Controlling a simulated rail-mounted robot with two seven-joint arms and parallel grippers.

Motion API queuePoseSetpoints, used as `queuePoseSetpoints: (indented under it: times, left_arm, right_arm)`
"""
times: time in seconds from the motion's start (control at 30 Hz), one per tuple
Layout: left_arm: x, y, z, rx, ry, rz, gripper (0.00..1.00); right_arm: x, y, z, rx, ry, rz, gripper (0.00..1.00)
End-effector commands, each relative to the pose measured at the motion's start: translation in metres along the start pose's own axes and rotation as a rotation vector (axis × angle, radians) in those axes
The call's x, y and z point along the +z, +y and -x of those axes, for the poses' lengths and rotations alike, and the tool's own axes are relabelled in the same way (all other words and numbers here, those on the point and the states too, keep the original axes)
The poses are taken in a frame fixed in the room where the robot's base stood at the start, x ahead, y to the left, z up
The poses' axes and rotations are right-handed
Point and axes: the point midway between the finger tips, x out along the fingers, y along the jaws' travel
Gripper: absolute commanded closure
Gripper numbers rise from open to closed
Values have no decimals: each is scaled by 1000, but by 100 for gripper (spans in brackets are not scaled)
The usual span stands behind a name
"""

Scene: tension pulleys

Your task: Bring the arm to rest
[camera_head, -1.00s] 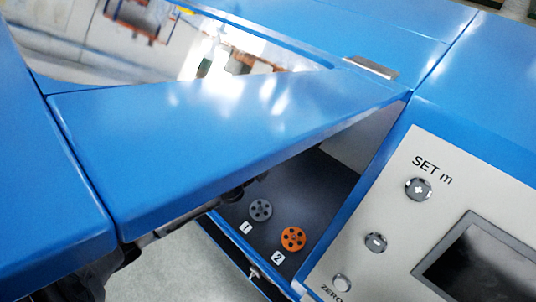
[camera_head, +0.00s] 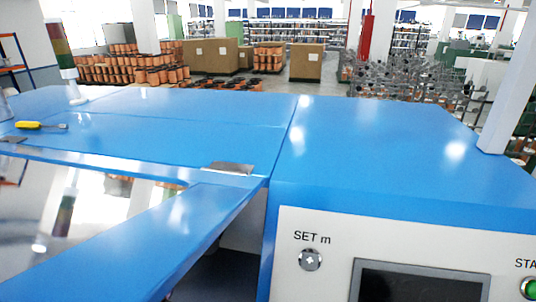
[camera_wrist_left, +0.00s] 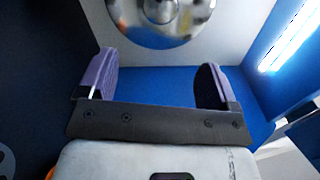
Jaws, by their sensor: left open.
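My left gripper (camera_wrist_left: 156,82) is open and empty in the left wrist view. Its two purple-lined fingers stand apart with a blue surface behind them. A shiny round metal part (camera_wrist_left: 160,14) on a pale wall lies beyond the fingertips, apart from them as far as I can tell. A bit of a grey pulley (camera_wrist_left: 6,162) and an orange edge (camera_wrist_left: 52,173) show at the lower left. Neither of my grippers shows in the head view. The pulleys are hidden there.
The blue machine (camera_head: 380,140) fills the head view's foreground, with a control panel (camera_head: 330,270) at lower right and a slanted blue cover (camera_head: 130,245) at left. A yellow-handled tool (camera_head: 38,126) lies on top.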

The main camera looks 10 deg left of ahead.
Motion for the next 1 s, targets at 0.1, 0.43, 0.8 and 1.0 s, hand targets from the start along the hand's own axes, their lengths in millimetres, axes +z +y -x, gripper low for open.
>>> queuePoseSetpoints:
  times: [0.1,0.43,0.8,1.0]
  left_arm:
    - [6,4,0,23,-38,72,16]
    - [40,20,35,277,-494,623,16]
    - [-114,32,202,847,-637,1267,16]
    - [-160,54,277,1021,-683,1393,16]
  right_arm:
    - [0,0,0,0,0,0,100]
    - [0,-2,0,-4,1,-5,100]
    - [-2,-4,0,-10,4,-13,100]
    - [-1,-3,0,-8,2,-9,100]
